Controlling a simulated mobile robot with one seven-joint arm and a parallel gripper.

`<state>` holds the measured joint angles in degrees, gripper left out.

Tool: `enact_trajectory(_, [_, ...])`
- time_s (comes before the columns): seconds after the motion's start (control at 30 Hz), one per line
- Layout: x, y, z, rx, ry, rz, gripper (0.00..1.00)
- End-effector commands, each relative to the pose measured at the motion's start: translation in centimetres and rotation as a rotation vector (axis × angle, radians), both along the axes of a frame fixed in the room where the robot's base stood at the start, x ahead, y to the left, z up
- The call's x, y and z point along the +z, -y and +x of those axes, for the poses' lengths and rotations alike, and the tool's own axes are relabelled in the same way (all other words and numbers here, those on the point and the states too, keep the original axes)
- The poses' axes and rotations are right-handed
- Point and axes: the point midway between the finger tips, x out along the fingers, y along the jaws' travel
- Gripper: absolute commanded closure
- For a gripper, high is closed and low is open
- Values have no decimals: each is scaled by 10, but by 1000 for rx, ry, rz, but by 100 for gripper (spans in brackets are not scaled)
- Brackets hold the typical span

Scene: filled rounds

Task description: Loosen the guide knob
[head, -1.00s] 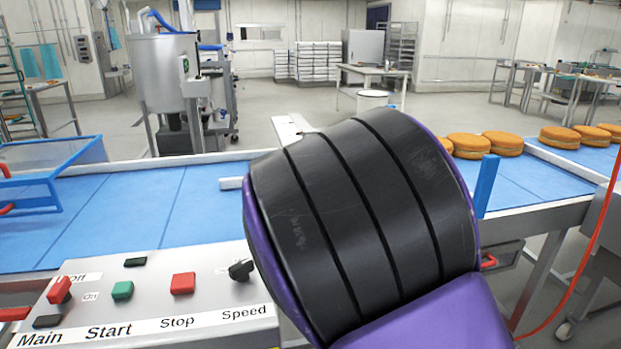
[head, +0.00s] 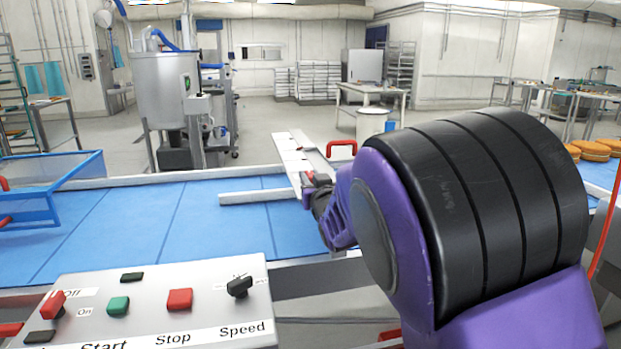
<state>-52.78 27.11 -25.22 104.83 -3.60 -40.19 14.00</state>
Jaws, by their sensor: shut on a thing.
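The white guide rail (head: 252,197) lies over the blue conveyor belt, with a metal bracket (head: 294,152) reaching back from it. My gripper (head: 314,190) is at the right end of the rail, by the bracket, small and partly hidden by my purple and black arm. It is shut on the guide knob, of which only a small red part (head: 319,178) seems to show at the fingers. The rest of the knob is hidden. A red handle (head: 342,148) stands just behind and to the right.
A control panel (head: 207,310) with a red Stop button (head: 180,299), a green Start button (head: 118,306) and a black Speed knob (head: 240,287) is at front left. A blue frame (head: 30,205) stands on the belt at left. Orange cakes (head: 592,148) are at right.

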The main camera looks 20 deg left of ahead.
Motion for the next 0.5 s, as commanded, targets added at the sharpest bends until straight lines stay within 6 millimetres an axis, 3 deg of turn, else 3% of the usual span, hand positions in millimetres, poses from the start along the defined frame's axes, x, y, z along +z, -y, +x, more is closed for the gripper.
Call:
enact_trajectory(0.03, [-1,0,0,1,-2,-2,69])
enact_trajectory(0.17, [-1,0,0,0,-1,-2,45])
enact_trajectory(0.5, [0,1,-2,0,-1,-1,45])
